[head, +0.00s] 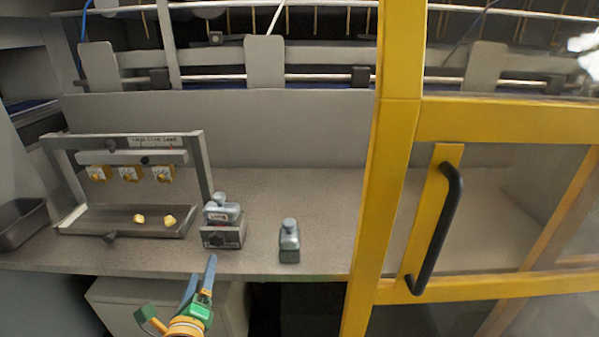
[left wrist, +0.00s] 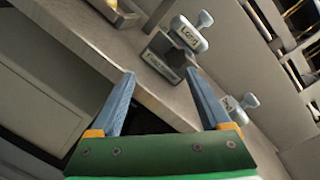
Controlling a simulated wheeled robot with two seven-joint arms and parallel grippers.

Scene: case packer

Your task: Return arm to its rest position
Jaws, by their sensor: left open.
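My left gripper (head: 203,274) is low in the head view, in front of the counter's front edge. In the left wrist view its two blue fingers (left wrist: 160,78) are spread apart with nothing between them. A grey labelled bottle (head: 221,207) is at a small grey block with a dark front label (head: 222,236), beyond the gripper on the counter. The bottle (left wrist: 188,33) and block (left wrist: 160,62) also show in the left wrist view. The gripper is apart from both. My right gripper is in neither view.
A second grey bottle (head: 289,243) stands on the counter to the right. A metal frame with yellow dials (head: 130,158) and a grey bin (head: 20,222) are at left. A yellow-framed door with a black handle (head: 437,225) stands at right. The counter's middle back is clear.

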